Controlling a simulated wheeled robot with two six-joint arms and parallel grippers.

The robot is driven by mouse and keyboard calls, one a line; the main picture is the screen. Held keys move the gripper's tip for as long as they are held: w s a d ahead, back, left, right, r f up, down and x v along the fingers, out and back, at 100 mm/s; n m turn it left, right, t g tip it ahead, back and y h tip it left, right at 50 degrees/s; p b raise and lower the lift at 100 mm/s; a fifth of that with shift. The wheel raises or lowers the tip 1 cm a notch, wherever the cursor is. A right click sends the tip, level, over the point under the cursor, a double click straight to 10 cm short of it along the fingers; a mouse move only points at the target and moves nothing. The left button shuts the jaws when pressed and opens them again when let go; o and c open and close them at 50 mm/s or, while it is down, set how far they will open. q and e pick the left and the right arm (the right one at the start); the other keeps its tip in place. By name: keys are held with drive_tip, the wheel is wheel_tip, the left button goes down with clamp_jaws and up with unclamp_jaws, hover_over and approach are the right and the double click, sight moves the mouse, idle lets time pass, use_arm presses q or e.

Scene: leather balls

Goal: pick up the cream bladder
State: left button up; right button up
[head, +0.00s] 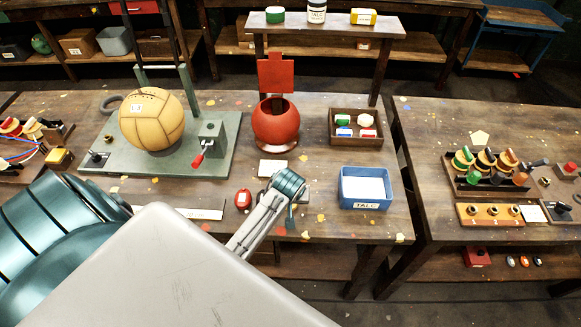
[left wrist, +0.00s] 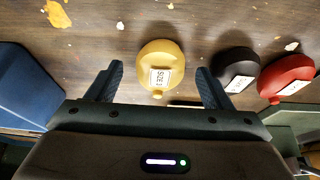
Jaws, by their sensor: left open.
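The cream bladder (left wrist: 160,68), a yellowish round thing with a white size label and a small nub, lies on the wooden bench in the left wrist view. My left gripper (left wrist: 159,70) is open, with one finger on each side of the bladder in the picture. I see no finger touching it, and cannot judge the height gap. In the head view I cannot make out the bladder, and my left arm covers part of that bench area. The left fingertips do not show clearly there. My right gripper is not in view.
A black bladder (left wrist: 236,68) and a red bladder (left wrist: 287,78) lie close to the right in the left wrist view. The blue talc tray (head: 366,201) stands right of my arm.

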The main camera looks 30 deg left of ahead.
use_arm(q)
drive_tip(key=shift+w+f, duration=0.1)
drive_tip(key=shift+f, duration=0.2)
drive_tip(key=c, duration=1.1)
drive_tip(key=shift+r, duration=0.15)
drive_tip(key=shift+c, duration=0.2)
